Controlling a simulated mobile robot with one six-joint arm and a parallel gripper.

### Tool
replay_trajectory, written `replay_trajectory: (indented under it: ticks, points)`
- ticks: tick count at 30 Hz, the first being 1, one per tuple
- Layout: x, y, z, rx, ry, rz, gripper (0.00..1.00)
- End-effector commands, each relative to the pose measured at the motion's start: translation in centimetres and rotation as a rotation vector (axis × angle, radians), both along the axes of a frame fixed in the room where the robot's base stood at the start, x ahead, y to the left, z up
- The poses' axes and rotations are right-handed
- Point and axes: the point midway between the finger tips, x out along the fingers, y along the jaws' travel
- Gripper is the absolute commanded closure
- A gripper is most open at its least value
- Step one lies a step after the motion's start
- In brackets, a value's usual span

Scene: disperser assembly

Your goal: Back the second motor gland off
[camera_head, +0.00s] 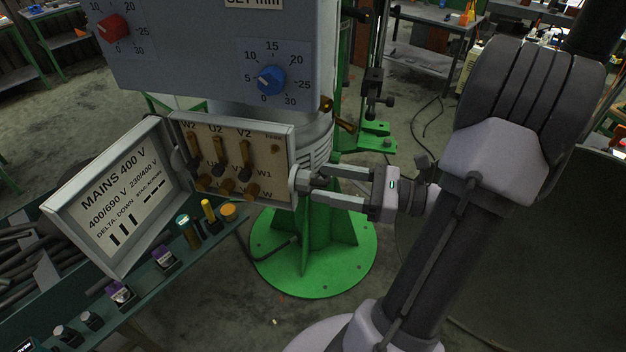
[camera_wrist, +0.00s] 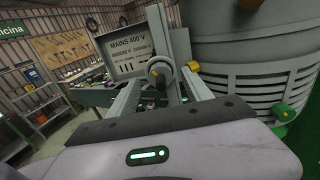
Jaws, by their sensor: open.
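The motor's terminal box (camera_head: 283,133) is open, with its lid (camera_head: 118,200) swung out to the left. A round, light grey gland (camera_head: 299,178) sticks out of the box's right side wall. It is the only gland I can make out clearly, so I cannot tell which number it is. My gripper (camera_head: 318,183) is open, its two fingers reaching left toward the gland, with the tips at its outer end. In the wrist view the gland (camera_wrist: 159,70) shows between the fingertips. Contact with the fingers cannot be told.
Inside the box are brass terminals and dark links (camera_head: 218,165). A control panel with red and blue knobs (camera_head: 267,80) hangs above. A green bench (camera_head: 140,295) with small parts stands at lower left. The green pedestal foot (camera_head: 345,262) is below my gripper.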

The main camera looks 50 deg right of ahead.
Motion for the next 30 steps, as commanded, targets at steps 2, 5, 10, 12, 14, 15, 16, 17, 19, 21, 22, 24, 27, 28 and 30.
replay_trajectory:
  ticks: [2, 5, 10, 12, 14, 15, 16, 17, 19, 21, 22, 24, 27, 28, 30]
  points:
    - [1.3, 0.8, 0.0, 0.001, 0.0, 0.003, 0.42]
    - [2.3, 1.4, 0.0, 0.0, 0.001, 0.002, 0.42]
    - [3.0, 1.7, 0.0, 0.0, 0.001, 0.0, 0.42]
    - [3.0, 1.7, 0.0, 0.0, 0.001, 0.0, 0.42]
    - [3.0, 1.7, 0.0, 0.0, 0.001, 0.0, 0.42]
    - [3.0, 1.7, 0.0, 0.0, 0.001, 0.0, 0.42]
    - [3.0, 1.7, 0.0, 0.0, 0.001, 0.0, 0.42]
    - [3.0, 1.7, 0.0, 0.0, 0.001, 0.0, 0.46]
    - [3.0, 1.7, 0.0, 0.0, 0.001, 0.0, 0.59]
    - [3.0, 1.7, 0.0, 0.0, 0.001, 0.0, 0.73]
    - [3.0, 1.7, 0.0, 0.0, 0.001, 0.0, 0.79]
    - [3.0, 1.7, 0.0, 0.0, 0.001, 0.0, 0.93]
    - [3.0, 1.7, 0.0, 0.0, 0.001, 0.001, 1.0]
    - [3.0, 1.7, 0.0, 0.0, 0.001, 0.001, 1.0]
    - [2.9, 1.7, 0.0, -0.005, -0.002, 0.001, 1.0]
